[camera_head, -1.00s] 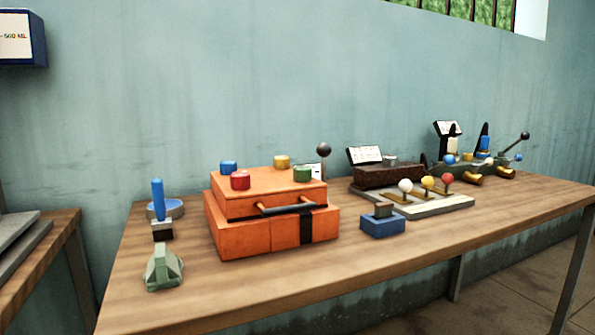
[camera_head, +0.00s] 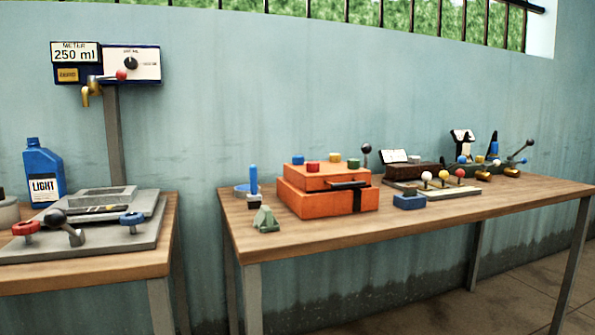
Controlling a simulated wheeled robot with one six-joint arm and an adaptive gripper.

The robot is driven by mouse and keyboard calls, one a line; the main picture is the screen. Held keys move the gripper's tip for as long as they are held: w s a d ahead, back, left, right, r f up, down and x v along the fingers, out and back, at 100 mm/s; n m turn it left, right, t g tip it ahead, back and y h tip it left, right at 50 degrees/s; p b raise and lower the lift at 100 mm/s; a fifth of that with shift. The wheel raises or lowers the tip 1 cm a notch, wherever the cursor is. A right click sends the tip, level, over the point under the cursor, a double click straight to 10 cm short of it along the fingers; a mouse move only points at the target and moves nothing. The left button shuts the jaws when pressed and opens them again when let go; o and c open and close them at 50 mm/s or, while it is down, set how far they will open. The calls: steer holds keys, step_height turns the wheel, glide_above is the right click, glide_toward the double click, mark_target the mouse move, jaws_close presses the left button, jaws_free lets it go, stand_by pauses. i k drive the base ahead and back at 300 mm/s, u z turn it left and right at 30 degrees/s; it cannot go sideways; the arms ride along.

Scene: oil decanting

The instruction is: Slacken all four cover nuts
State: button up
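An orange two-tier box (camera_head: 310,202) with a cover (camera_head: 322,180) stands on the long wooden table. Several coloured nuts sit on the cover: a blue nut (camera_head: 298,160), a red nut (camera_head: 313,167), a yellow nut (camera_head: 335,157) and a green nut (camera_head: 353,163). A dark handle (camera_head: 347,185) runs along the cover's front edge. How tight the nuts are cannot be told. A blue-handled tool (camera_head: 253,180) stands upright just left of the box. My gripper is not in view.
A green-grey block (camera_head: 265,219) and a blue block (camera_head: 409,201) stand near the box. A lever panel (camera_head: 466,190) lies further right. On the left table stand a blue LIGHT bottle (camera_head: 43,172) and a grey plate (camera_head: 130,238). A gap separates the tables.

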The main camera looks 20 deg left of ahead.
mark_target(311, 166)
steer(key=z, duration=0.05)
steer(key=k, duration=0.1)
steer(key=u, duration=1.25)
